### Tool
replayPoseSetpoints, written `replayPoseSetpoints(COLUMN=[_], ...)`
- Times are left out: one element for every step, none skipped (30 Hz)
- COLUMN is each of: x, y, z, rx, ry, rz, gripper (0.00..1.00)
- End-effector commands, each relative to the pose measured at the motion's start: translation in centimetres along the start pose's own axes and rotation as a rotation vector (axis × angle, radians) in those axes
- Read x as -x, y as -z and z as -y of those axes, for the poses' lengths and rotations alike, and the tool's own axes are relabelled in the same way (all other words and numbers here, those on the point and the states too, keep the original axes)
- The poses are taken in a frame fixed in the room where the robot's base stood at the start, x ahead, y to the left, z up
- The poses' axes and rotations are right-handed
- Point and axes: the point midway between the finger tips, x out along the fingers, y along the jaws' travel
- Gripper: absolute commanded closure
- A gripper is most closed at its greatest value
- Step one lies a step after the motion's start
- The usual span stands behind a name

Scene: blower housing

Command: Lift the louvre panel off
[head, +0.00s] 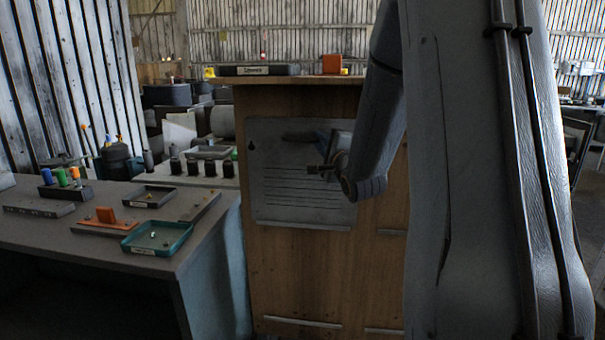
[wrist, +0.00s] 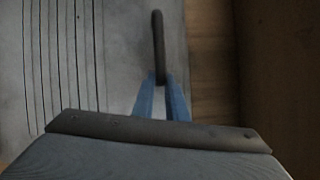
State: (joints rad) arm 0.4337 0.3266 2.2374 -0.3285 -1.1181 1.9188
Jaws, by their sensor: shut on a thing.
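The louvre panel (head: 290,195) is a pale grey plate with several horizontal slots, upright against the front of the wooden housing (head: 270,275). A keyhole-like dark mark shows near its upper left corner. In the wrist view the panel (wrist: 60,60) fills the left side, with its slots running up the picture. My gripper (head: 322,170) is at the panel's right part. In the wrist view my gripper (wrist: 160,88) has its blue fingers shut on a dark bar-shaped handle (wrist: 158,40) near the panel's edge. My arm hides the panel's upper right edge in the head view.
Narrow ledges (head: 303,322) run along the housing's lower front. A grey bench (head: 90,230) at left carries a teal tray (head: 158,238), a dark tray (head: 148,197) and an orange block (head: 105,215). A labelled dark box and an orange item (head: 331,64) sit on the housing's top.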

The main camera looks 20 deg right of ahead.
Motion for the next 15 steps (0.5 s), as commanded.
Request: replayPoseSetpoints(x=[0.01,0.01,0.01,0.01,-0.02,-0.02,-0.02,-0.02,-0.02,-0.02,-0.01,0.01,0.04,0.08,0.15], y=[0.01,0.01,0.01,0.01,-0.01,-0.01,-0.01,-0.01,-0.01,-0.01,-0.01,-0.01,-0.02,-0.02,-0.03], z=[-0.01,-0.01,-0.01,-0.01,0.13,0.13,0.13,0.13,0.13,0.13,0.14,0.17,0.21,0.26,0.36], rx=[-0.001,-0.001,-0.001,-0.001,-0.001,-0.001,-0.001,-0.001,-0.001,-0.001,-0.001,-0.001,-0.001,-0.001,-0.001], ry=[0.0,0.0,0.0,0.0,0.003,0.003,0.003,0.003,0.003,0.003,0.003,0.003,0.003,0.003,0.003], rz=[0.0,0.0,0.0,0.0,0.0,0.0,0.0,0.0,0.0,0.0,0.0,0.0,0.0,0.0,0.0], gripper=[1.0,1.0,1.0,1.0,1.0,1.0,1.0,1.0,1.0,1.0,1.0,1.0,1.0,1.0,1.0])
